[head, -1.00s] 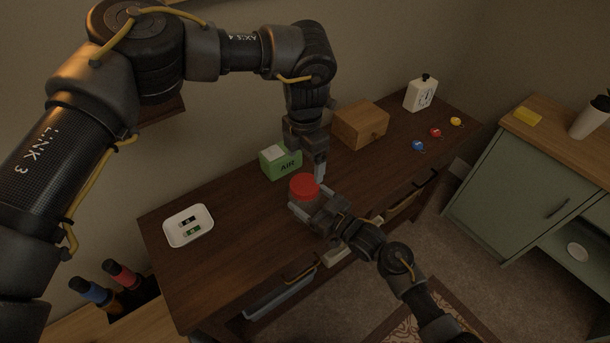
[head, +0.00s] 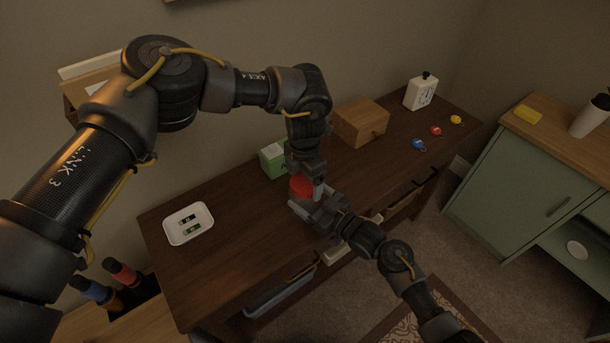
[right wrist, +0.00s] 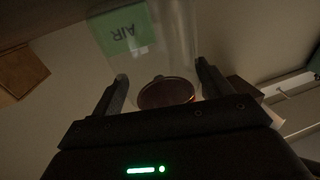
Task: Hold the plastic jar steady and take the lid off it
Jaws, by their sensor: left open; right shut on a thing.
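The plastic jar with a red lid (head: 301,187) stands on the dark wooden desk (head: 243,236). My right gripper (head: 308,205) is shut on the jar's body from the front right. In the right wrist view the clear jar (right wrist: 165,50) sits between the two fingers, with a reddish-brown round thing (right wrist: 167,93) showing through it. My left gripper (head: 308,184) points down over the lid from above, open, with one finger at the lid's right side. Its other finger and any contact with the lid are hard to make out.
A green AIR box (head: 271,160) stands close behind the jar, and a wooden box (head: 361,123) is behind to the right. A white tray (head: 188,224) with batteries lies left.

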